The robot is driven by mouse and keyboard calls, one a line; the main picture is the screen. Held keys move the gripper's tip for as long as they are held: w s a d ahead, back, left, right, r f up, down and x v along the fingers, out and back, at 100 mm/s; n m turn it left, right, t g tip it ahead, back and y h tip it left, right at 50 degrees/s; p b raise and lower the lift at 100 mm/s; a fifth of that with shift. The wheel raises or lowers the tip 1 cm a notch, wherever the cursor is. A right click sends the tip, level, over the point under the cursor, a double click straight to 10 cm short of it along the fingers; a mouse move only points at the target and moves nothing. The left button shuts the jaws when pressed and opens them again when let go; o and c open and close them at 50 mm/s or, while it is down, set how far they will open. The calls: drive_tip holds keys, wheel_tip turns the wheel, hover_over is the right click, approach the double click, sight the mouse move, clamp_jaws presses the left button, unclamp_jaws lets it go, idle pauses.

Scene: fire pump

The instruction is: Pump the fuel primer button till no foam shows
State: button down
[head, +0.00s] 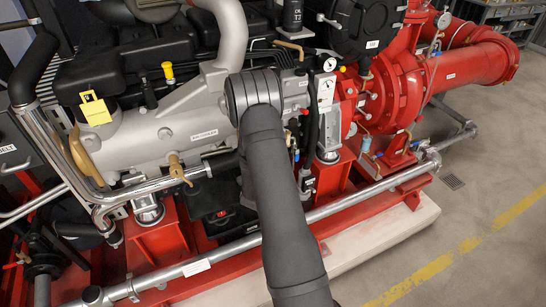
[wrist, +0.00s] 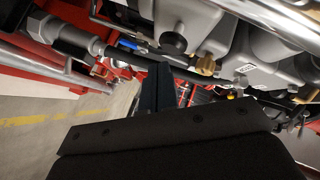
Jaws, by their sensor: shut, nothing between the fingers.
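My gripper (wrist: 160,70) is shut and empty in the wrist view, its dark fingers together and pointing at the underside of the grey engine block (wrist: 225,30). A round black knob (wrist: 173,43) is just beyond and slightly right of the fingertips; it may be the fuel primer button, but I cannot tell for sure. I cannot tell whether the fingers touch it. In the head view my dark arm crosses the middle of the engine (head: 150,135) and hides the gripper and the area behind it. I can make out no foam in either view.
A brass fitting (wrist: 206,66) is close right of the fingers. A silver pipe (head: 240,245) runs along the red base frame in front. Open floor (head: 480,240) is at right.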

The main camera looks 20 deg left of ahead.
idle(0.8)
drive_tip(key=shift+w+a, duration=0.3)
drive_tip(key=shift+w+a, duration=0.6)
idle(1.1)
idle(0.4)
drive_tip(key=shift+s+d, duration=0.9)
drive_tip(key=shift+s+d, duration=0.1)
drive_tip(key=shift+s+d, duration=1.65)
drive_tip(key=shift+s, duration=0.05)
drive_tip(key=shift+d, duration=0.1)
idle(1.3)
drive_tip(key=shift+s+d, duration=1.3)
drive_tip(key=shift+s, duration=0.05)
